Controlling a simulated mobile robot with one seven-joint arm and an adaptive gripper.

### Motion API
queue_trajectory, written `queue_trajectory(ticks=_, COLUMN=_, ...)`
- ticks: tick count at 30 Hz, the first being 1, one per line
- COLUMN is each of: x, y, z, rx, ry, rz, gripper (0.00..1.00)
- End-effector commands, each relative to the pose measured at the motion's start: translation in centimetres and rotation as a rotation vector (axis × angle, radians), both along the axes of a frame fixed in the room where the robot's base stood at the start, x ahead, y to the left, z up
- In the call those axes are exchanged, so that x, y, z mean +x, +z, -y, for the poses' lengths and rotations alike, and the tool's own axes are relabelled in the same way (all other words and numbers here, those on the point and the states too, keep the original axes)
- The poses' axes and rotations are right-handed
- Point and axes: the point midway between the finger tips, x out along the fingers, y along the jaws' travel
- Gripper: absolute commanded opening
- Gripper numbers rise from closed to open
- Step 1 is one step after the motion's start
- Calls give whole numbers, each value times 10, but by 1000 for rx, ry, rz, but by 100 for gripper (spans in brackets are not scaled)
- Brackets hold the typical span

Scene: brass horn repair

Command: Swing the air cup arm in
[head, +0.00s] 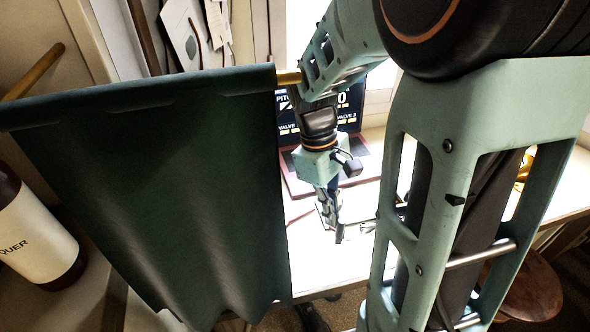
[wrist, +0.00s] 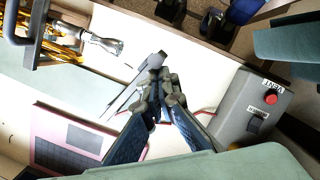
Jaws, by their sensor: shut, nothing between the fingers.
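My gripper (head: 336,228) points down over the bright bench top in the head view. In the wrist view its fingers (wrist: 160,88) are shut together and empty. A thin grey bar (wrist: 132,90), perhaps the air cup arm, lies just left of and past the fingertips; I cannot tell whether they touch it. A silver cup-shaped piece (wrist: 104,43) points towards the gripper from brass tubing (wrist: 62,50) at the upper left. In the head view, my arm hides most of the area right of the gripper.
A grey box (wrist: 246,105) with a red button and a switch stands right of the gripper. A laptop (wrist: 66,140) lies at lower left. A dark green cloth (head: 160,190) hangs across the head view's left, beside a labelled bottle (head: 35,235). A round stool (head: 525,290) is at lower right.

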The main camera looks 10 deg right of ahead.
Motion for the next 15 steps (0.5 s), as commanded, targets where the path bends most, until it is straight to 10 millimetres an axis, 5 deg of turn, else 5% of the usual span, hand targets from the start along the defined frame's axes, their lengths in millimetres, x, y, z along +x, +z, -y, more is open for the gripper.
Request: queue_trajectory(ticks=15, x=-15, y=1, z=35, rx=-1, ry=252, rz=-1, gripper=0)
